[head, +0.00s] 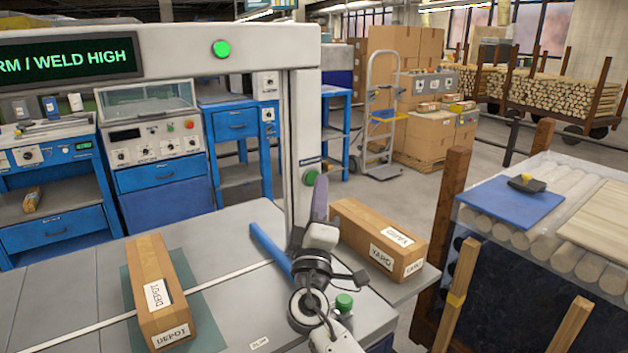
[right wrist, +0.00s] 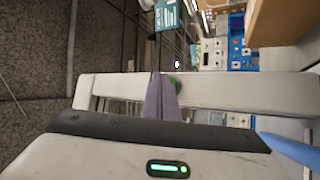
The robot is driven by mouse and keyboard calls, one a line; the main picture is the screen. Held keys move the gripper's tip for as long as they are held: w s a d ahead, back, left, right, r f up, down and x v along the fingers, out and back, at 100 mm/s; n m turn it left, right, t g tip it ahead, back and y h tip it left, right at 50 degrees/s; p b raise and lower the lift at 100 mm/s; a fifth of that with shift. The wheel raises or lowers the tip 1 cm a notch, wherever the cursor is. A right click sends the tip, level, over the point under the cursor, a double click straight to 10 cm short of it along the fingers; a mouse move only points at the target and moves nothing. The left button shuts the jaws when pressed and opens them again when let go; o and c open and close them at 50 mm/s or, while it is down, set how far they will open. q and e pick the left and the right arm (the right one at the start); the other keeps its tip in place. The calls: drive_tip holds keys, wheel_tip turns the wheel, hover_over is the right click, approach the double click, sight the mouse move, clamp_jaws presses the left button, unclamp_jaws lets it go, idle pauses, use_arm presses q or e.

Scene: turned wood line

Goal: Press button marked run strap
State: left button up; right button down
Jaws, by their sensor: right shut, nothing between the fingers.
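A round green button (head: 311,177) sits on the upright post of the white arch machine (head: 303,120), under a small dark label too small to read. My right gripper (head: 319,195) is shut and empty, its grey-purple fingers raised right beside this button. In the right wrist view, the fingers (right wrist: 163,98) overlap the post and partly cover the green button (right wrist: 177,86); I cannot tell whether they touch it. Another green button (head: 344,302) stands on the machine table, close to my right arm. No readable "run strap" marking shows. My left gripper is not in view.
A carton marked DEPOT (head: 150,285) lies on the table at left and one marked YARD (head: 380,240) at right. A blue bar (head: 270,250) lies beside my right wrist. A green lamp (head: 221,49) and a display (head: 68,55) are on the arch's top beam.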

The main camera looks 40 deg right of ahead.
drive_tip(key=shift+w+b, duration=0.3)
drive_tip(key=shift+w, duration=0.05)
idle(0.4)
drive_tip(key=shift+s, duration=0.8)
drive_tip(key=shift+s+a, duration=0.2)
drive_tip(key=shift+s, duration=1.05)
drive_tip(key=shift+s+a, duration=0.15)
drive_tip(key=shift+s, duration=1.1)
